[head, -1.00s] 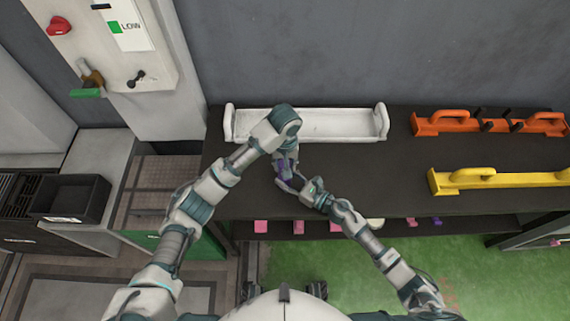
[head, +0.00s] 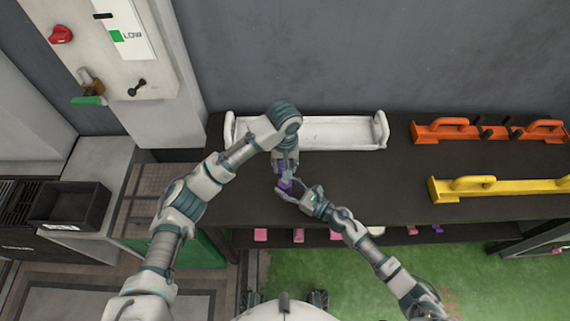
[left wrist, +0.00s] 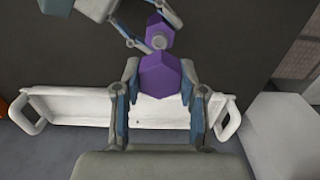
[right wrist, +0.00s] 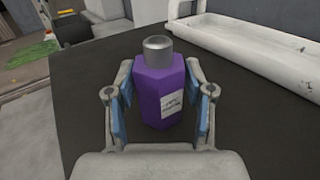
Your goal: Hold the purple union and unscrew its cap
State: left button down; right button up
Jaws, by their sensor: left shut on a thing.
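The purple union's body (right wrist: 160,92) is a six-sided purple block with a pale label and a bare grey round stub on top. It sits between the blue-padded fingers of my right gripper (right wrist: 163,105), which are shut on it. A second purple six-sided piece, the cap (left wrist: 165,76), is between the fingers of my left gripper (left wrist: 158,90). In the left wrist view the grey stub shows beside the cap, and the two pieces look apart. In the head view my left gripper (head: 285,165) hangs above and behind my right gripper (head: 292,190).
A white tray (head: 335,138) lies on the dark table (head: 390,190) behind the grippers. An orange holder (head: 445,130) and a yellow holder (head: 500,182) are at the right. Small pink and purple pieces show below the front edge. The middle of the table is clear.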

jog(key=shift+o, duration=0.9)
jog(key=v, duration=1.1)
jog(key=shift+s+d, duration=0.15)
jog(key=shift+d, duration=0.2)
jog(key=shift+s+d, duration=0.1)
jog(key=shift+s, duration=0.1)
